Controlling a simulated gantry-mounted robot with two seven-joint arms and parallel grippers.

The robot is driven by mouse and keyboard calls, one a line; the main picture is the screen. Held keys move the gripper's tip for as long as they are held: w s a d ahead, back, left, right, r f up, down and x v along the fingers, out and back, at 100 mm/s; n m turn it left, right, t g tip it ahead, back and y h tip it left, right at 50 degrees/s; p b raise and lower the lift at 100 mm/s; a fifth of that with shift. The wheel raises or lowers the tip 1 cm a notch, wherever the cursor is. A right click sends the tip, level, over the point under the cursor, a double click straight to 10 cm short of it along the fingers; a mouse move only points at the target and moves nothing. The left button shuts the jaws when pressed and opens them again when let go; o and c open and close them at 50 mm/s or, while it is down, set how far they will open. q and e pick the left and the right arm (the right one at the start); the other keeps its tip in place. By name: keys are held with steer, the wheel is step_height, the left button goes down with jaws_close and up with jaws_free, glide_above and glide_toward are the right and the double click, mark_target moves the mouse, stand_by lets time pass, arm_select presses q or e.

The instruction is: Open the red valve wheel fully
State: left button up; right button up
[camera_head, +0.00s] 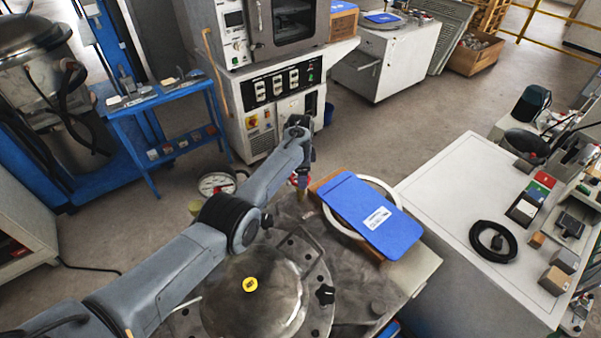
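A small patch of red (294,179) shows just below the end of my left arm, beside the gauge; it may be the red valve wheel, but most of it is hidden. My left arm comes in from the left and reaches over the metal dome (255,300) of the vessel. Its far end, with the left gripper (301,172), points down at the red patch. The fingers are too small and covered to show whether they are open or touching the wheel. My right gripper is not in view.
A round dial gauge (216,184) stands left of the arm's end. A blue board (371,214) lies right of it on a white ring. A white cabinet (440,190) stands at the right.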

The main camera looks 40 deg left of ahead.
arm_select(q)
steer(key=shift+r+n+p, duration=0.15)
steer(key=shift+n+p, duration=0.4)
steer(key=shift+n, duration=0.65)
steer(key=n, duration=0.2)
steer(key=shift+n+p, duration=0.3)
steer(key=shift+p, duration=0.05)
steer(key=n, duration=0.2)
steer(key=shift+n, duration=0.4)
steer(key=n, duration=0.3)
steer(key=shift+n, duration=0.3)
steer(key=n, duration=0.4)
steer(key=n+b, duration=0.1)
steer(key=n, duration=0.4)
steer(key=shift+n, duration=0.4)
steer(key=o, duration=1)
